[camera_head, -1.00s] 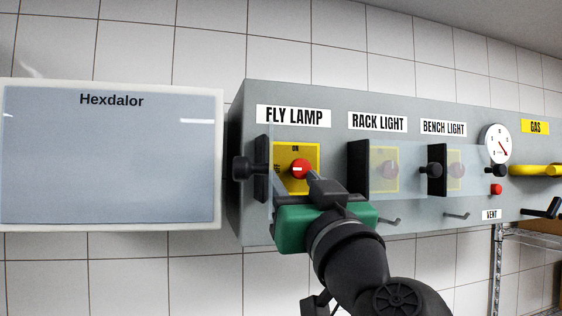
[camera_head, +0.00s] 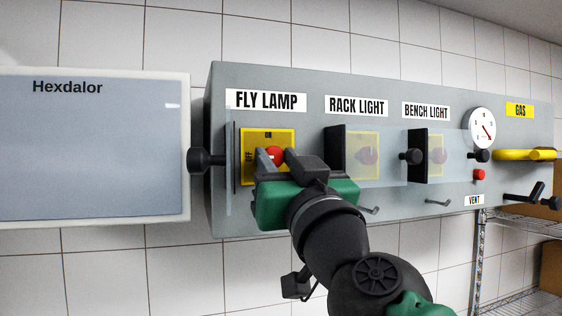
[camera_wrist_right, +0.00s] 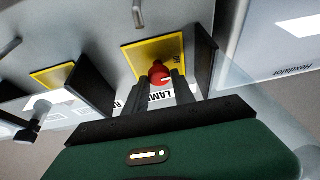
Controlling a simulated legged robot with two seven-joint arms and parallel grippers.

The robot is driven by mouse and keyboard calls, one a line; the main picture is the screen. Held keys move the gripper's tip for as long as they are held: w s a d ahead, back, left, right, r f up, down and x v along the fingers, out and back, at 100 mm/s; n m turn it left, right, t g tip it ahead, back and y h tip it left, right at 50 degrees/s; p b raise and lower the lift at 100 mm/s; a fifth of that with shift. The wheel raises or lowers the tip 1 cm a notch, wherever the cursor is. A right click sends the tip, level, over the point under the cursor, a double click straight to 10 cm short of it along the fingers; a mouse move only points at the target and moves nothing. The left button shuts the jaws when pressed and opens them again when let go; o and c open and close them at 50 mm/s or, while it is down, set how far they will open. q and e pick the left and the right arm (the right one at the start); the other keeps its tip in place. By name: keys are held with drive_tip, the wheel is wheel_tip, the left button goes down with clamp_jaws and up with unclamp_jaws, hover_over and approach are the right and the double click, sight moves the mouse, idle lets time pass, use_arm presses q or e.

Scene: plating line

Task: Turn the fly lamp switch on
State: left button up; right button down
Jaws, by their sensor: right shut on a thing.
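The fly lamp switch (camera_head: 275,154) is a red round knob on a yellow plate (camera_head: 248,172), under the FLY LAMP label (camera_head: 265,100). ON is printed at the plate's top and OFF at its left. The clear cover with its black knob (camera_head: 205,160) stands swung open at the left. My right gripper (camera_head: 278,162) is shut on the red knob, a finger on either side. In the right wrist view the knob (camera_wrist_right: 160,73) sits between the fingertips. Its white mark is mostly hidden in the head view. My left gripper is not in view.
Rack light (camera_head: 367,155) and bench light (camera_head: 437,155) switches sit behind clear covers to the right. Beyond are a gauge (camera_head: 482,128), a red vent button (camera_head: 479,174) and a yellow gas handle (camera_head: 525,155). A Hexdalor panel (camera_head: 90,150) stands at left. Hooks stick out below the switches.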

drive_tip(key=shift+a+m+h+p, duration=0.2)
drive_tip(key=shift+m+h+p, duration=0.4)
drive_tip(key=shift+m+p, duration=0.1)
drive_tip(key=shift+m, duration=0.3)
drive_tip(key=shift+w+d+f, duration=0.1)
drive_tip(key=shift+d+f, duration=0.05)
drive_tip(key=shift+f, duration=0.05)
drive_tip(key=c, duration=1.3)
unclamp_jaws()
drive_tip(key=shift+o, duration=1.1)
drive_tip(key=shift+w, duration=0.2)
